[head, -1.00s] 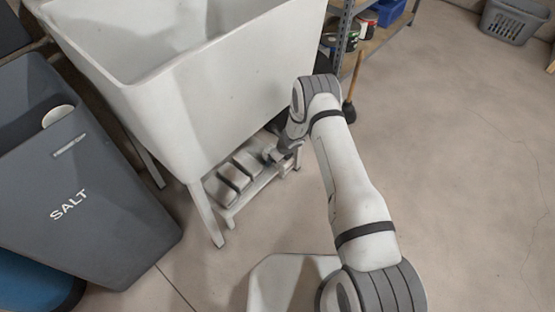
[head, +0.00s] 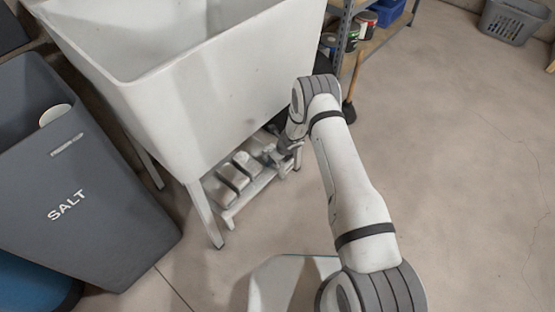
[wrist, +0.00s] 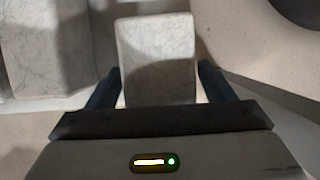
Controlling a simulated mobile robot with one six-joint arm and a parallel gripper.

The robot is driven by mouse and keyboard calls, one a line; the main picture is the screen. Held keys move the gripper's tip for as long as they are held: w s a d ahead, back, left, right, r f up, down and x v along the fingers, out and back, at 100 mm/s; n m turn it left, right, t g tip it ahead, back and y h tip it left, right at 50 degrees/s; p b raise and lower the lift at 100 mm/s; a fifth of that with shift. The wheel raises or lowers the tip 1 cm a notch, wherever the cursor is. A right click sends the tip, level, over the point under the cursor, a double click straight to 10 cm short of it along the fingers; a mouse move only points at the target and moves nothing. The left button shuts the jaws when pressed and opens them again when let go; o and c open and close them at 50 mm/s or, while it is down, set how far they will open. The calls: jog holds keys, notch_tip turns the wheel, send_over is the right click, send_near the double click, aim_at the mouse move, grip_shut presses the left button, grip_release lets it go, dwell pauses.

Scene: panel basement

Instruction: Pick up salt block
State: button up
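In the wrist view, a pale grey, marbled salt block (wrist: 158,58) lies between the two dark fingers of my gripper (wrist: 160,88). The fingers are apart, one along each side of the block's near part, and I cannot tell whether they touch it. In the head view, my gripper (head: 284,158) is low at the right end of a low white rack under the sink. Several similar blocks (head: 234,177) lie in a row on the rack to its left. The block at my gripper is partly hidden in the head view.
The white sink (head: 200,100) overhangs the rack (head: 254,189), with a leg (head: 205,215) at its front. A grey bin marked SALT (head: 90,200) stands at left.

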grip_shut()
jog(key=shift+w, duration=0.1)
dwell(0.6)
